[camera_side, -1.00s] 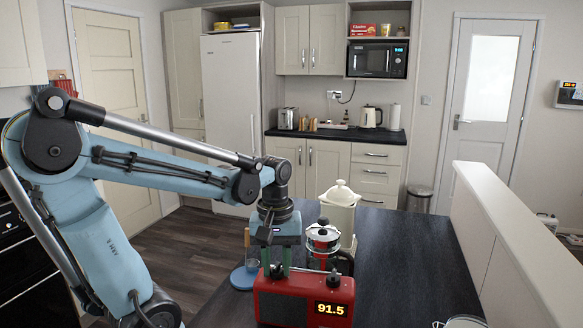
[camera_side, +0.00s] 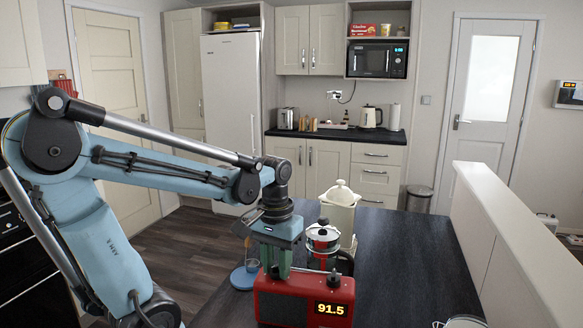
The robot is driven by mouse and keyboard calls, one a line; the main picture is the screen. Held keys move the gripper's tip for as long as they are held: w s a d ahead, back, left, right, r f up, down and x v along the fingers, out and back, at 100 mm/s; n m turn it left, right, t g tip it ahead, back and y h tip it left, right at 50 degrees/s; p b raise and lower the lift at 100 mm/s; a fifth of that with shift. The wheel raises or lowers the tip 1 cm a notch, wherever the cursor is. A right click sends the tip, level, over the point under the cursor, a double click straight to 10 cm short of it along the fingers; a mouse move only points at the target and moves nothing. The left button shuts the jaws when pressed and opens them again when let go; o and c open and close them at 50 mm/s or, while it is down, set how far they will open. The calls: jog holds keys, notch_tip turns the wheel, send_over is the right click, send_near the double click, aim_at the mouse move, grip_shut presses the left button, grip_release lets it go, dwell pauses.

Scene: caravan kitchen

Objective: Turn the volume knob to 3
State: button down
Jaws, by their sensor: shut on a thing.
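The red radio (camera_side: 283,305) stands at the front of the dark table, with a lit display (camera_side: 330,309) reading 91.5. My gripper (camera_side: 278,272) points down at the top of the radio, left of its middle. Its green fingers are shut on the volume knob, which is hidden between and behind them. The knob's marks and its setting cannot be seen in this view.
A blue stand (camera_side: 245,277) is left of the radio.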

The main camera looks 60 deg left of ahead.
aim_at(277, 265)
jog(key=m, duration=0.5)
jog(key=shift+m, duration=2.6)
jog(key=c, duration=0.8)
grip_release()
jog(key=shift+r, duration=0.1)
notch_tip(277, 265, up, 12)
jog(key=shift+f, duration=0.1)
